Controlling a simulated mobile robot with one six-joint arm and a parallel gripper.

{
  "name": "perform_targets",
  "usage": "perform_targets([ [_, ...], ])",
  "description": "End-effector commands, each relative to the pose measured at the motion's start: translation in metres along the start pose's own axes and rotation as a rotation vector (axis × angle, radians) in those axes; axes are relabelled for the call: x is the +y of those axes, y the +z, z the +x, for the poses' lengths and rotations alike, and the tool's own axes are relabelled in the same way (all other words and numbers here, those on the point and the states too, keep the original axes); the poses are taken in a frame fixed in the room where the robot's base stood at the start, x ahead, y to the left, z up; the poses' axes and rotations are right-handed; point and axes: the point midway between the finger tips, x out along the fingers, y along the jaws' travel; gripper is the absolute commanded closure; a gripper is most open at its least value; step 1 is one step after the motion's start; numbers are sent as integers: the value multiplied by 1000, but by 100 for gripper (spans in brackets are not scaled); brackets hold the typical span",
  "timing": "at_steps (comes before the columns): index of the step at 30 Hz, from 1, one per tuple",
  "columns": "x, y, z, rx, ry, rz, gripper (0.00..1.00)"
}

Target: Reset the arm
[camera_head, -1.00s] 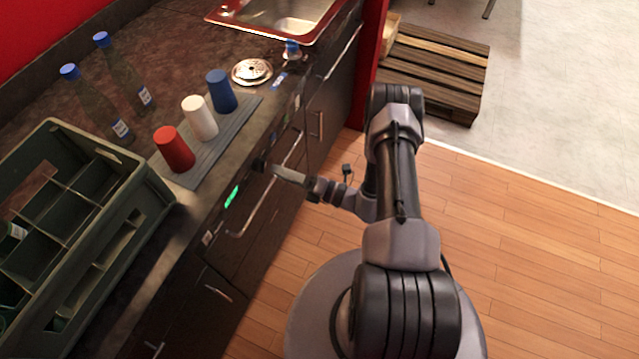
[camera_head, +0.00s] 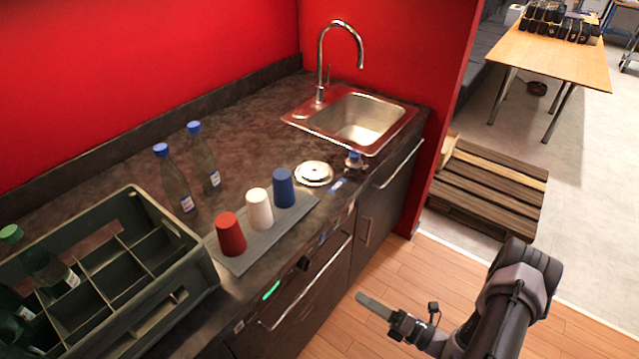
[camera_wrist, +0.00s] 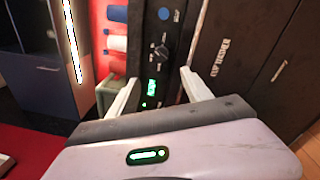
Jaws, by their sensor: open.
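My gripper (camera_head: 374,305) is in front of the dark kitchen cabinet, apart from the counter edge. In the wrist view my gripper (camera_wrist: 158,84) shows two pale fingers spread apart with nothing between them. They face the dark appliance panel (camera_wrist: 163,50) with a round knob and green display. My arm (camera_head: 510,300) reaches in from the lower right of the head view, over the wooden floor.
Red (camera_head: 231,235), white (camera_head: 259,209) and blue (camera_head: 284,187) cups stand on a grey mat (camera_head: 235,263). Two bottles (camera_head: 174,182) and a divided crate (camera_head: 200,288) are left of them. A sink (camera_head: 355,118) is behind. A wooden pallet (camera_head: 490,190) lies right of the cabinet.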

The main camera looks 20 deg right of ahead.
Motion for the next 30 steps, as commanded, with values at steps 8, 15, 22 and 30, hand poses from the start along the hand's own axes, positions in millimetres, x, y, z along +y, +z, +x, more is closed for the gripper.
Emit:
perform_targets([
  [8,150,14,62,690,156,-678,42],
  [15,285,-28,63,1335,396,-1555,42],
  [22,364,-45,36,1672,572,-2437,42],
  [30,393,-43,26,-1475,-503,2440,42],
])
